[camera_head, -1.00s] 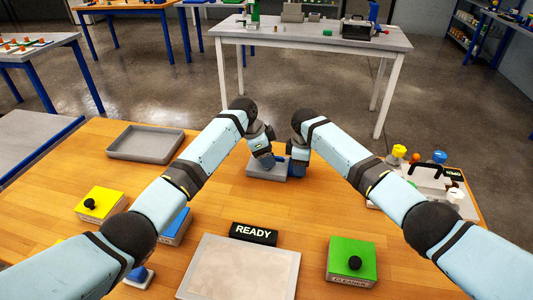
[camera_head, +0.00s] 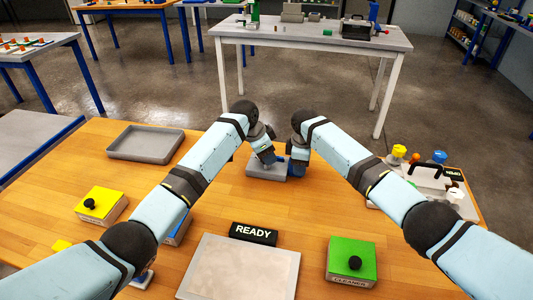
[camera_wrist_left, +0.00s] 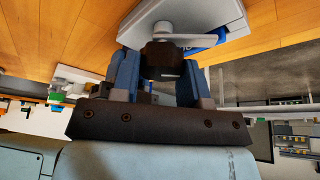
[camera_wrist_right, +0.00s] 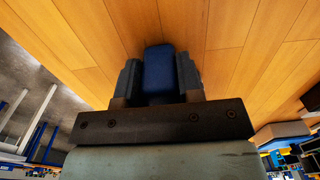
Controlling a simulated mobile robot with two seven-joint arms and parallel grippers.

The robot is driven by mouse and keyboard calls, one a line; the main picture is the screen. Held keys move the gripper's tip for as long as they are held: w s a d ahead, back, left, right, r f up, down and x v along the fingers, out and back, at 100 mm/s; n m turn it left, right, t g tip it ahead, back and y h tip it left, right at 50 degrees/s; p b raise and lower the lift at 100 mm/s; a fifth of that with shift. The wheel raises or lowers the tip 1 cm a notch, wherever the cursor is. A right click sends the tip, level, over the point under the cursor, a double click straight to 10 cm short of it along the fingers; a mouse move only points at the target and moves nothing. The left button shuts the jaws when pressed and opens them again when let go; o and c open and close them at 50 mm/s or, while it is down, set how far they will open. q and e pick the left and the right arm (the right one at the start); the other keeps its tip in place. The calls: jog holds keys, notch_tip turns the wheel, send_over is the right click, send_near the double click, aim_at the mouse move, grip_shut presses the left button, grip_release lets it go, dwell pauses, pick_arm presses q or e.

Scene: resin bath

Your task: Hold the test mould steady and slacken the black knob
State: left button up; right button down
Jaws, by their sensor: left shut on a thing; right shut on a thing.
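The test mould, a grey block (camera_head: 262,172), sits on the wooden table between my two grippers. In the left wrist view its grey body (camera_wrist_left: 205,15) shows with a pale lever and a blue part. My left gripper (camera_head: 267,157) is shut on the black knob (camera_wrist_left: 160,62), which lies between its fingers in the left wrist view. My right gripper (camera_head: 297,168) is at the mould's right side. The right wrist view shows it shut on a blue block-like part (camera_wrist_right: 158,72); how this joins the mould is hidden. The fingers hide much of the mould in the head view.
A grey tray (camera_head: 146,156) lies at the left. Yellow (camera_head: 100,204) and green (camera_head: 352,262) boxes with black knobs stand nearer. A READY sign (camera_head: 254,234) stands behind a pale plate (camera_head: 240,275). A caddy (camera_head: 462,202) with coloured-topped items is at the right.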

pick_arm(q)
jog(key=n+t+y, duration=0.1)
jog(key=n, duration=0.3)
jog(key=shift+n+t+y, duration=0.5)
jog(key=shift+n+y, duration=0.1)
jog(key=shift+n, duration=1.3)
jog(key=o, duration=0.9)
jog(key=shift+o, duration=0.2)
jog(key=v, duration=1.2)
jog(key=shift+s, duration=0.2)
pick_arm(e)
jog(key=c, duration=0.7)
grip_release()
